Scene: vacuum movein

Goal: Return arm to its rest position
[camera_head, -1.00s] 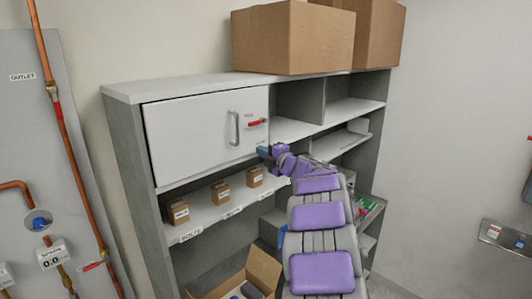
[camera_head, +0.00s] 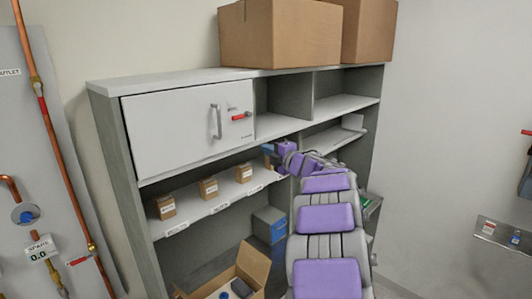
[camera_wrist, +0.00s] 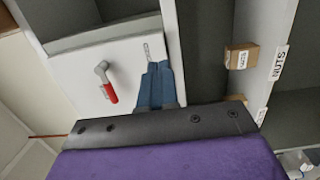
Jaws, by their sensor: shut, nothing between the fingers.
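My arm, grey with purple pads, reaches from the bottom right of the head view toward the shelf unit. My gripper (camera_head: 268,149) is at its far end, in front of the middle shelf, just right of the small boxes. In the wrist view my gripper (camera_wrist: 155,68) shows as two blue fingers pressed together, with nothing between them. The fingers appear in front of the white cabinet door (camera_head: 185,128). The door is shut, with a grey handle (camera_head: 216,121) and a red lever (camera_head: 242,116), which also shows in the wrist view (camera_wrist: 110,92).
Several small labelled boxes (camera_head: 207,188) stand on the middle shelf. Large cartons (camera_head: 280,34) sit on top of the shelf unit. An open carton (camera_head: 252,262) stands below, left of my arm. Pipes (camera_head: 62,160) run on the left wall.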

